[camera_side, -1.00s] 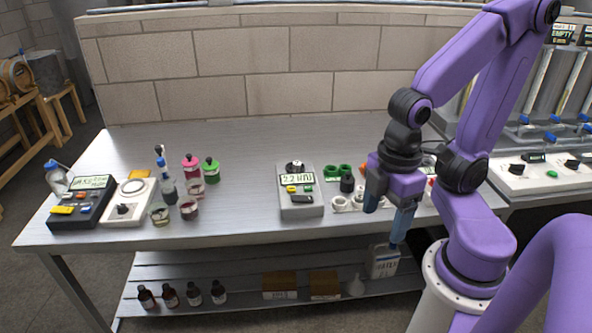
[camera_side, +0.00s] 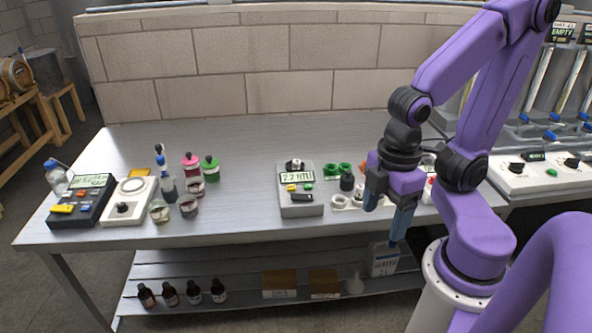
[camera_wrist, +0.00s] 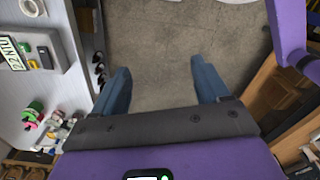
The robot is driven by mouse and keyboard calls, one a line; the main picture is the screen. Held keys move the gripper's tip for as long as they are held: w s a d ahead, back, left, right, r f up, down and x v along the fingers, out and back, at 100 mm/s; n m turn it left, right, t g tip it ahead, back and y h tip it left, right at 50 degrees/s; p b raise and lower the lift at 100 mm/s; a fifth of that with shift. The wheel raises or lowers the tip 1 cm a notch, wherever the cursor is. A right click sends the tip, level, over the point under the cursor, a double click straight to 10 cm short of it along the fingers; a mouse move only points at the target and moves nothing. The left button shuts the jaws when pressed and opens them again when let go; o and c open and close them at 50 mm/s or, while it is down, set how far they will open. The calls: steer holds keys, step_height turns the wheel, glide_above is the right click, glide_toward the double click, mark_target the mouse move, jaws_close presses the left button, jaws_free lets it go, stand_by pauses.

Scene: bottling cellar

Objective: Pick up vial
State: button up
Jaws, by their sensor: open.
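No vial shows clearly enough to name. A small dark-capped piece (camera_side: 347,182), which may be a vial, stands among green and white ring-shaped parts on the bench, left of my gripper. My gripper (camera_side: 385,214) hangs at the bench's front edge, pointing down. Its blue fingers are apart with nothing between them. In the wrist view my gripper (camera_wrist: 160,68) is also open, with only bare floor between the fingers. The small parts (camera_wrist: 48,128) lie to its left there, partly cut off by my gripper body. In the side view my arm hides some things behind it.
A grey meter reading 2.2 NTU (camera_side: 299,203) stands left of the small parts. Several bottles and jars (camera_side: 190,207), a white device (camera_side: 128,214) and a black meter (camera_side: 80,214) stand further left. A lower shelf (camera_side: 240,299) holds bottles and boxes.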

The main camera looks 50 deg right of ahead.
steer(key=c, duration=0.3)
